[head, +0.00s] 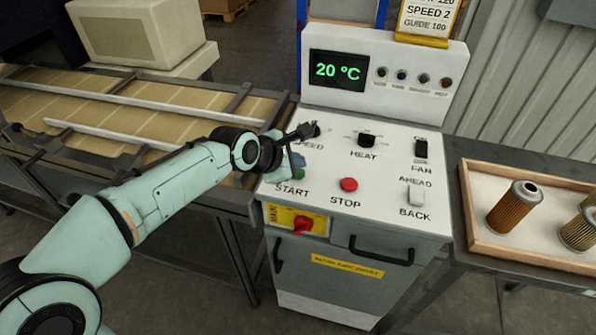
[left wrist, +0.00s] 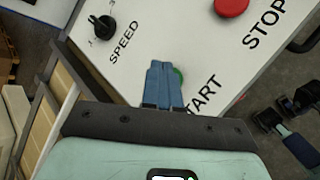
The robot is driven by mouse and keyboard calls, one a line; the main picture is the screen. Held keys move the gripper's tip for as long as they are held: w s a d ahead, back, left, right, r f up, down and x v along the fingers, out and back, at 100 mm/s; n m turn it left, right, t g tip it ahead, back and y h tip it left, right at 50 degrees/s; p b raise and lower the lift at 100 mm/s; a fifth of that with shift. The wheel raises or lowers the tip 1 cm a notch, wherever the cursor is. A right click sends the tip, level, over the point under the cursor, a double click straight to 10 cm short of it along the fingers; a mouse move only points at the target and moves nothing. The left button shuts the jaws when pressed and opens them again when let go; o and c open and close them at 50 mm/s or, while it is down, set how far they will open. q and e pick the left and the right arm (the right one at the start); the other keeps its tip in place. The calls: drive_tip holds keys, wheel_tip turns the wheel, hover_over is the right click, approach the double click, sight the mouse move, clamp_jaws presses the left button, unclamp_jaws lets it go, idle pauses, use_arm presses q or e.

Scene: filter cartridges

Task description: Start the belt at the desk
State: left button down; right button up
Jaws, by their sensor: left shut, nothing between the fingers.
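The grey-white control desk (head: 390,155) stands in the middle of the head view. Its green START button (head: 299,173) is partly covered by my left gripper (head: 298,160). In the left wrist view, a sliver of the green button (left wrist: 178,76) shows beside the blue fingers (left wrist: 163,85), which are shut and empty. The fingertips are over or close to the button; I cannot tell if they touch it. The red STOP button (head: 348,185) is to the right. A dark part with blue (left wrist: 300,147), perhaps my right gripper, shows at the right edge of the left wrist view.
The desk has a SPEED knob (left wrist: 101,26), a HEAT knob (head: 367,139), a FAN switch (head: 422,149), an AHEAD/BACK switch (head: 416,195) and a red main switch (head: 303,225). The display (head: 338,71) reads 20 °C. A belt (head: 150,122) is left; a tray (head: 520,254) with cartridges is right.

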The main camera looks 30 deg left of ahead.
idle(0.7)
use_arm(q)
drive_tip(key=shift+f, duration=0.45)
drive_tip(key=shift+f+b, duration=0.4)
drive_tip(key=shift+f, duration=0.05)
idle(0.7)
drive_tip(key=shift+r, duration=0.15)
drive_tip(key=shift+r+p, duration=0.75)
drive_tip(key=shift+p, duration=0.15)
wheel_tip(320, 180, up, 5)
drive_tip(key=p, duration=0.4)
drive_tip(key=shift+p, duration=0.4)
